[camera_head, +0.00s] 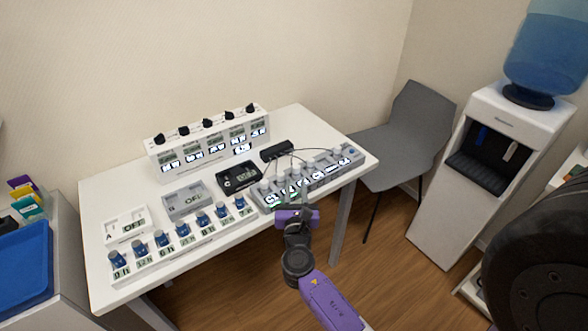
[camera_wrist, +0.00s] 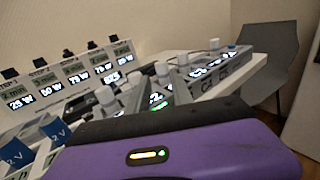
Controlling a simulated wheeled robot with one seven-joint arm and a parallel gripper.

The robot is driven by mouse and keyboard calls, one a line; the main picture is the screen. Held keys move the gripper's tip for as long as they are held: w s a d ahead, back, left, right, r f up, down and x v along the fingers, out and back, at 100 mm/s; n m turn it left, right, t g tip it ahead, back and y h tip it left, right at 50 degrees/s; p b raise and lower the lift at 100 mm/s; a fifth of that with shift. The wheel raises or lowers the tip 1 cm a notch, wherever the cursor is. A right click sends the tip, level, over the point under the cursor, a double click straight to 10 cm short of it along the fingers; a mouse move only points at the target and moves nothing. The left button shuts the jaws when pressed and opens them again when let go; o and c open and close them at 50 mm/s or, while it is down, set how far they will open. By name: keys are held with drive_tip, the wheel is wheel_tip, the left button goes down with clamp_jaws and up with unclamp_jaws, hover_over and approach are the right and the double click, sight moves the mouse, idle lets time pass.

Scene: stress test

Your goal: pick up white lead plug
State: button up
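Several small white cylindrical pieces (camera_wrist: 163,74) stand along a long grey device (camera_wrist: 220,72) in the wrist view. I cannot tell which of them is the white lead plug. In the head view the same device (camera_head: 347,160) lies at the table's right front edge, with thin dark leads running over it to a black box (camera_head: 277,150). My gripper (camera_head: 297,215) is at that front edge, close to the device's near side. Its purple body fills the bottom of the wrist view.
A grey chair (camera_head: 412,125) stands right of the table, by a water dispenser (camera_head: 500,130).

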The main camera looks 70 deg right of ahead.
sight(296, 171)
drive_tip(key=shift+x, duration=0.75)
drive_tip(key=x, duration=0.6)
drive_tip(key=shift+d+r+p, duration=0.1)
drive_tip(key=shift+d+p, duration=0.25)
drive_tip(key=shift+p, duration=0.05)
drive_tip(key=shift+c, duration=0.2)
clamp_jaws()
